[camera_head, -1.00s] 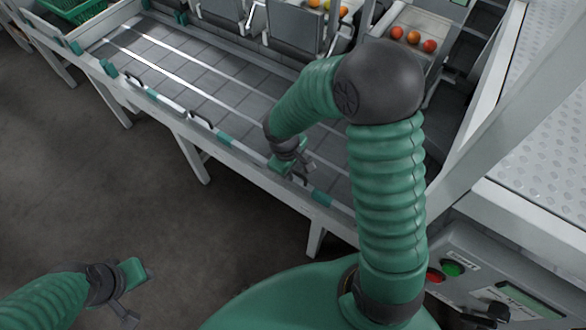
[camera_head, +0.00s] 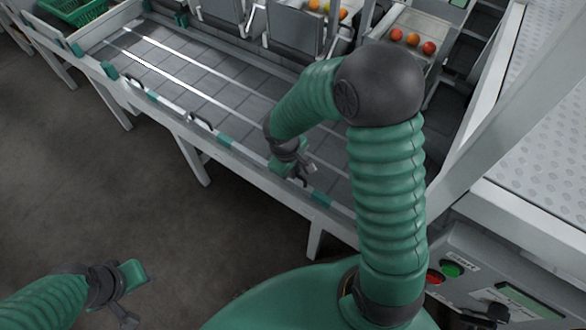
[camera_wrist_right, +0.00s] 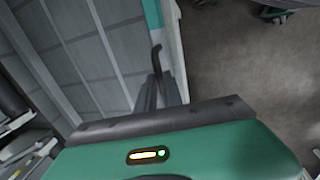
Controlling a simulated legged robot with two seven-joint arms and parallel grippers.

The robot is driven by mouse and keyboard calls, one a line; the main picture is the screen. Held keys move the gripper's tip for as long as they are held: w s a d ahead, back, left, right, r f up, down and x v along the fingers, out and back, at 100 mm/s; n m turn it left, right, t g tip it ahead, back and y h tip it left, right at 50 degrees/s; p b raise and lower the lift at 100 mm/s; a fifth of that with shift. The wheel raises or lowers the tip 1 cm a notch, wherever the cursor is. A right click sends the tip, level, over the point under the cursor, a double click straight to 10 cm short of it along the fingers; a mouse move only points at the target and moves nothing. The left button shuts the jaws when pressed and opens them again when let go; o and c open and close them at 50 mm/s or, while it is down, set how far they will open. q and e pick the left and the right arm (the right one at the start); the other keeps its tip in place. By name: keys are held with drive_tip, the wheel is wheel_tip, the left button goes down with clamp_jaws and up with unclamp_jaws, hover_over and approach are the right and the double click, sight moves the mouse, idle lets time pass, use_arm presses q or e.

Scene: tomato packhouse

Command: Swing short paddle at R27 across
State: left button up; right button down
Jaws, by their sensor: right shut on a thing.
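My right gripper (camera_head: 303,175) is at the near rail of the grey-tiled belt table, low beside a teal block on that rail. In the right wrist view its dark fingers (camera_wrist_right: 160,92) are shut together. A thin dark hooked piece (camera_wrist_right: 156,56) stands just beyond them at the rail and looks like a paddle handle. The gripped part itself is mostly hidden between the fingers. No label R27 is readable. My left gripper (camera_head: 125,312) hangs over the floor at lower left, away from the table; its finger gap is unclear.
The near rail (camera_head: 165,105) carries teal blocks and dark handles (camera_head: 201,121). Grey panels (camera_head: 293,32) and a tray with tomatoes (camera_head: 412,40) lie behind the belt. A control box (camera_head: 470,250) with red and green buttons is at right. The floor at left is clear.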

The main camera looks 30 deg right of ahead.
drive_tip(key=shift+d, duration=0.15)
idle(0.8)
drive_tip(key=shift+w+d+m+p, duration=0.2)
drive_tip(key=shift+d+m+p, duration=0.2)
drive_tip(key=shift+d, duration=0.1)
drive_tip(key=d+m+g+p, duration=0.2)
drive_tip(key=d+m+p, duration=0.5)
drive_tip(key=d, duration=1)
drive_tip(key=s+d+m+y+p, duration=0.1)
drive_tip(key=s+d+m+p, duration=0.1)
drive_tip(key=s+d+m, duration=0.8)
drive_tip(key=shift+s+d+m+g+p, duration=0.3)
drive_tip(key=shift+s+d+g+p, duration=0.1)
drive_tip(key=shift+s+d, duration=1)
